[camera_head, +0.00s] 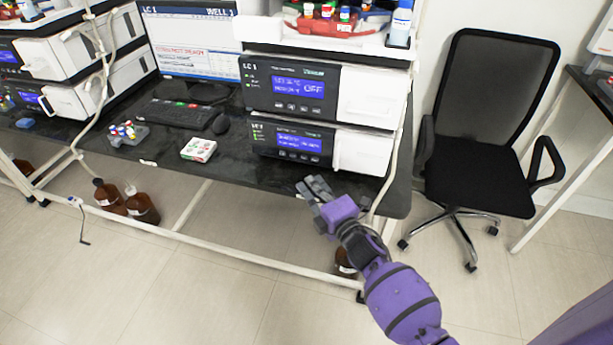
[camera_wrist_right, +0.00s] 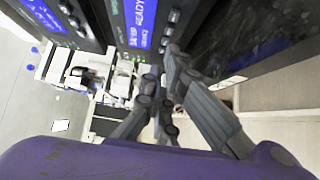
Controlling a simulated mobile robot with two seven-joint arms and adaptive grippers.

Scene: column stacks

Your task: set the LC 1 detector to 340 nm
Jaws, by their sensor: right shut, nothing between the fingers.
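The LC 1 stack has two dark-fronted modules with blue displays. The upper module (camera_head: 325,90) bears the LC 1 label, and its display (camera_head: 298,88) ends in large "OFF". The lower module (camera_head: 262,137) has a smaller display (camera_head: 298,143) with a row of buttons under it; its text is too small to read in the head view. The right wrist view shows a blue display (camera_wrist_right: 142,20) reading "READY", turned sideways, with round buttons beside it. My right gripper (camera_head: 312,188) is shut and empty, in front of and below the lower module; its fingers also show in the wrist view (camera_wrist_right: 168,95). My left gripper is not in view.
A keyboard (camera_head: 172,113), mouse (camera_head: 221,124) and white box (camera_head: 198,149) lie on the dark bench left of the stack. A monitor (camera_head: 190,40) stands behind. A bottle (camera_head: 401,22) and red tray sit on top. An office chair (camera_head: 480,180) stands right.

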